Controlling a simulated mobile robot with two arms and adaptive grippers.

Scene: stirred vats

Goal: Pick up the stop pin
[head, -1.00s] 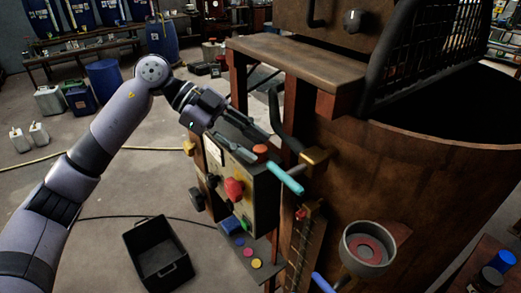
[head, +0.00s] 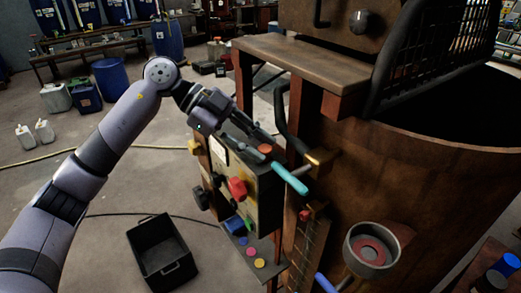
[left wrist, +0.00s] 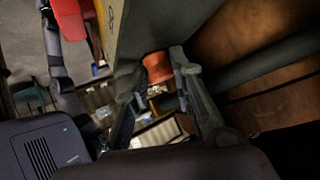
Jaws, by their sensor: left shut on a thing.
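The stop pin appears to be the piece with the orange-red round head (head: 265,148) at the top of the control box beside the rusty vat; its shaft is hidden. My left gripper (head: 268,146) reaches down to it from the upper left, its fingers at the head. In the left wrist view the orange-red head (left wrist: 157,67) shows between the two fingertips (left wrist: 156,75), and the gripper is shut on it. My right gripper is not in view.
A teal bar (head: 290,178) sticks out close to the fingertips. The control box (head: 267,195) carries red, yellow and black knobs. The rusty vat (head: 430,190) stands close on the right. A black crate (head: 160,255) lies on the floor.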

